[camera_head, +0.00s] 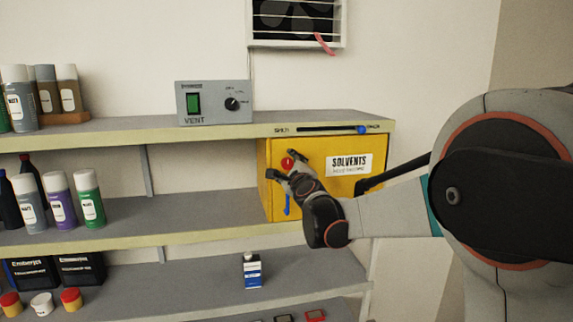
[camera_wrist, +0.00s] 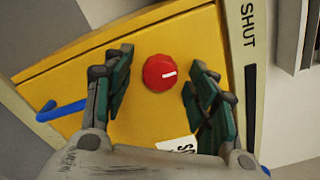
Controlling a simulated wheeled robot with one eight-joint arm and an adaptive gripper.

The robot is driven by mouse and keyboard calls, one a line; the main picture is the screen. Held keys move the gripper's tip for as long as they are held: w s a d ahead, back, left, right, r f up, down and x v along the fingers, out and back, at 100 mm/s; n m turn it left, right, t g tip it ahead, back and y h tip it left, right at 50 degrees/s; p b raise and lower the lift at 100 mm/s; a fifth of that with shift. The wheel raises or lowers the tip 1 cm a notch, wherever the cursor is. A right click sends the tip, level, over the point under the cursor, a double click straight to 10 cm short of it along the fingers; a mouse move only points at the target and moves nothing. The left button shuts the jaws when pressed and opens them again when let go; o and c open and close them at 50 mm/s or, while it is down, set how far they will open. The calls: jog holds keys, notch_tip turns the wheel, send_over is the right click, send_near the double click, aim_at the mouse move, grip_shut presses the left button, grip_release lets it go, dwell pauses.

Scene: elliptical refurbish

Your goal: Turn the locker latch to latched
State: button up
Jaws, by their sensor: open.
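The yellow locker (camera_head: 310,196) labelled "SOLVENTS" stands on the middle shelf, its door closed against the frame as far as I can see. Its latch is a round red knob (camera_head: 287,163) with a white mark. The knob also shows in the wrist view (camera_wrist: 160,73), with the mark pointing to the right and slightly up. My gripper (camera_head: 288,167) is in front of the locker door. In the wrist view my gripper (camera_wrist: 158,95) is open, with one finger on each side of the knob and a gap to both. A blue handle (camera_wrist: 62,110) is on the door.
A slider with a blue knob (camera_head: 361,129) runs along the shelf edge above the locker, marked "SHUT" at its left end. A grey vent box (camera_head: 214,103) stands on the top shelf. Spray cans (camera_head: 60,200) and a small bottle (camera_head: 252,270) stand on the shelves.

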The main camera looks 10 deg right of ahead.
jog(key=shift+w, duration=0.3)
jog(key=shift+c, duration=0.4)
jog(key=c, duration=1)
jog(key=shift+n, duration=0.3)
jog(key=n+b, duration=0.3)
jog(key=shift+f, duration=0.15)
jog(key=n+b, duration=0.2)
jog(key=n, duration=0.3)
jog(key=n+b, duration=0.2)
jog(key=n, duration=0.2)
jog(key=shift+n, duration=0.3)
jog(key=n+b, duration=0.1)
jog(key=n, duration=0.3)
jog(key=shift+n+b, duration=0.3)
jog(key=shift+b, duration=0.05)
